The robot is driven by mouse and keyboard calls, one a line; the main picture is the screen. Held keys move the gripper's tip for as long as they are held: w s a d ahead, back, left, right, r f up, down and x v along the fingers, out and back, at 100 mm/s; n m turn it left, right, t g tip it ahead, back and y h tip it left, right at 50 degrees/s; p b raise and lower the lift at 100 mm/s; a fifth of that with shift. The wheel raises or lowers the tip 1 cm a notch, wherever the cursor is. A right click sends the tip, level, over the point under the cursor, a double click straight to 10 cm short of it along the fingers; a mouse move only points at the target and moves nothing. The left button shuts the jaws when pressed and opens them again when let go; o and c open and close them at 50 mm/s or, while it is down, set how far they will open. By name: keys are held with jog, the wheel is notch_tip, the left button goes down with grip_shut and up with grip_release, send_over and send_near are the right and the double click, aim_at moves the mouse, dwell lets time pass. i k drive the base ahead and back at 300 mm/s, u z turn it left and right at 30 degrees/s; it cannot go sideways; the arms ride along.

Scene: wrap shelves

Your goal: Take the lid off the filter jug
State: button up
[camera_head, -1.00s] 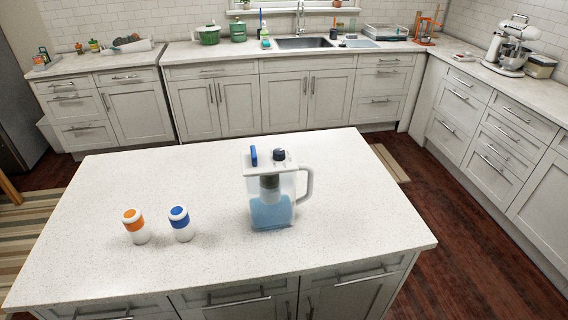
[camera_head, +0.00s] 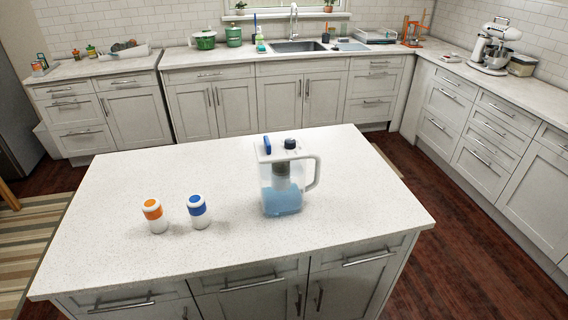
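The filter jug (camera_head: 281,200) stands upright on the island counter, right of its middle. It is clear, with blue-tinted water in the lower part and a grey filter inside. Its handle (camera_head: 316,172) points right. The white lid (camera_head: 277,152) sits on top of the jug and carries a blue upright piece (camera_head: 267,145) at the left and a dark round knob (camera_head: 290,144) at the right. My gripper is not in view.
Back counters hold a sink (camera_head: 298,46), pots and a stand mixer (camera_head: 493,46).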

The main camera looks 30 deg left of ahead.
aim_at(267, 150)
jog(key=k, duration=1.8)
jog(key=z, duration=1.5)
jog(key=k, duration=0.1)
jog(key=u, duration=3.15)
jog(key=i, duration=1)
